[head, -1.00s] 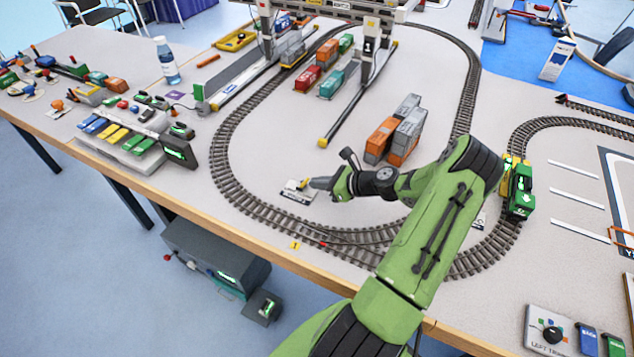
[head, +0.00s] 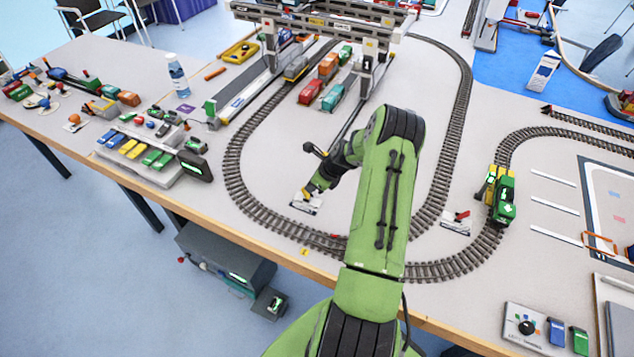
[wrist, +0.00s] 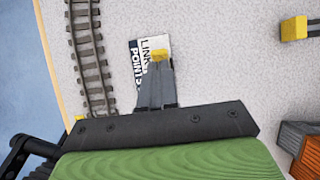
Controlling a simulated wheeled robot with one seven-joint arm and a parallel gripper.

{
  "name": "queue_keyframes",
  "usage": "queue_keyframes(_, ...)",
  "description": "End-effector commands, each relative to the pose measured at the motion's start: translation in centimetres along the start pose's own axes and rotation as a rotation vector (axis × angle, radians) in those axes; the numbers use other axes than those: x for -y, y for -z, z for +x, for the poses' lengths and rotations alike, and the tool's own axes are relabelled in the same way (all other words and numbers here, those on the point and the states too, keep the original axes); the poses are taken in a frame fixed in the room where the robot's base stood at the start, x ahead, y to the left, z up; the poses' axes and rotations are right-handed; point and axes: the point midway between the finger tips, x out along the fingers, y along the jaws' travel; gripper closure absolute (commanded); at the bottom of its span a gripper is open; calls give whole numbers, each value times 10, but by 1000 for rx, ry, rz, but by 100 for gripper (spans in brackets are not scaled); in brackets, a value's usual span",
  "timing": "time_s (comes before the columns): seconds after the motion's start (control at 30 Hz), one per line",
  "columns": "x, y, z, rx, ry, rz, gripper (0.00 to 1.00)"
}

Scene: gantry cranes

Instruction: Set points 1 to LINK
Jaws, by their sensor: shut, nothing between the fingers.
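The points lever plate (head: 303,208), a small white plate, lies inside the track loop near its front curve. In the wrist view the plate (wrist: 136,70) shows the words LINK and POINTS. A yellow marker (head: 304,252) lies on the table's front side near it. My gripper (head: 310,190) is shut and empty, its fingers pointing down over the plate. In the wrist view my gripper (wrist: 162,58) covers much of the plate, with yellow at the fingertips. The lever itself is hidden, so I cannot tell its position or whether the fingers touch it.
Another lever plate (head: 457,222) with a red handle lies to the right. A green locomotive (head: 502,195) stands on the right track. Crane legs and containers (head: 310,92) stand behind the arm. A console with coloured switches (head: 140,150) is at left.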

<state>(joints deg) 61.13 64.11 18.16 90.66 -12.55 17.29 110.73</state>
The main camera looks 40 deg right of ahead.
Motion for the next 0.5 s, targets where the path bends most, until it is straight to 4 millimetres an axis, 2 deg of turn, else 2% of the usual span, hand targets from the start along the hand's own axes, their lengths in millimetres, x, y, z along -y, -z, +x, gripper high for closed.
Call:
queue_keyframes(0.23,0,3,0,8,0,3,100)
queue_keyframes(0.5,0,-4,-11,9,0,2,100)
